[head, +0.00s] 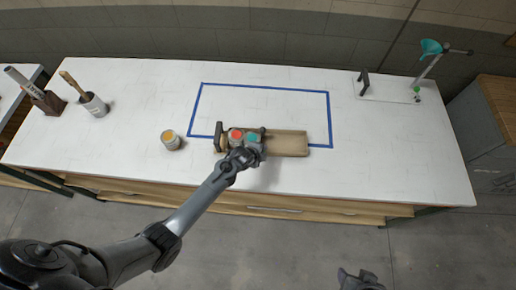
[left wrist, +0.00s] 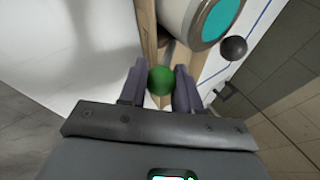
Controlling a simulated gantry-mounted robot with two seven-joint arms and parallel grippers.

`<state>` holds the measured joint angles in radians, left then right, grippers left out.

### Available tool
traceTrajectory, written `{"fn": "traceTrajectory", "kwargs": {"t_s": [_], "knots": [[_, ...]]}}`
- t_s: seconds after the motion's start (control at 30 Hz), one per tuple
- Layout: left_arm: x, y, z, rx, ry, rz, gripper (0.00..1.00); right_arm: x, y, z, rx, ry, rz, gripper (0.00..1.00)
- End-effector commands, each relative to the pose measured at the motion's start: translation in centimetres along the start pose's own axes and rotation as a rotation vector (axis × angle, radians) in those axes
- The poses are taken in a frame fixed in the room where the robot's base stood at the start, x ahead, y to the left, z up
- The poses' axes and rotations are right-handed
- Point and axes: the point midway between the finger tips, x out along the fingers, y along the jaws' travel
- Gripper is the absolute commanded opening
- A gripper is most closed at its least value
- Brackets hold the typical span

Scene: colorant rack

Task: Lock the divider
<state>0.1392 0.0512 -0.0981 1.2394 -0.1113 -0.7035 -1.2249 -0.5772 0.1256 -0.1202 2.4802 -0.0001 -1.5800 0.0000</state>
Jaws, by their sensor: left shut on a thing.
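A wooden rack (head: 288,144) lies at the front middle of the table. A jar with a red top (head: 236,135) and a jar with a teal top (head: 252,138) sit in its left half. The teal one also shows in the left wrist view (left wrist: 218,18). My left gripper (head: 245,155) is at the rack's front side, by the teal jar. In the left wrist view its fingers (left wrist: 160,85) are shut on a green ball knob (left wrist: 160,80). A dark ball knob (left wrist: 233,47) is beyond the jar. The divider itself is mostly hidden. My right gripper (head: 360,279) shows only partly at the bottom.
A jar with an orange top (head: 170,140) stands left of the rack. Blue tape (head: 265,88) marks a rectangle behind it. A brush holder (head: 95,105) stands far left, and a stand with a teal funnel (head: 431,47) at back right.

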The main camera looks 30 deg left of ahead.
Motion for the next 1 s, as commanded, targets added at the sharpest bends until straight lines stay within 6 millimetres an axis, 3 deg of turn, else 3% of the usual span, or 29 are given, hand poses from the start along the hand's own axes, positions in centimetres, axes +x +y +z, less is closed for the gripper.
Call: {"fn": "traceTrajectory", "kwargs": {"t_s": [0.37, 0.87, 0.9, 0.97, 1.0], "knots": [[0.4, 1.02, -0.03, 0.057, -0.031, -0.145, 0.0, 1.17, -0.2, 0.55, 0.005, -0.004, -0.005, 0.58], [0.39, 1.03, -0.01, 0.061, -0.037, -0.165, 0.0, 1.22, -0.28, 0.53, 0.009, -0.003, -0.007, 0.58], [0.39, 1.03, -0.01, 0.061, -0.037, -0.165, 0.34, 1.22, -0.28, 0.52, 0.009, -0.003, -0.007, 0.58], [0.39, 1.02, -0.01, 0.061, -0.037, -0.165, 0.43, 1.22, -0.27, 0.52, 0.008, -0.003, -0.007, 0.58], [0.39, 1.02, -0.01, 0.061, -0.037, -0.165, 0.43, 1.22, -0.26, 0.52, 0.008, -0.003, -0.007, 0.58]]}}
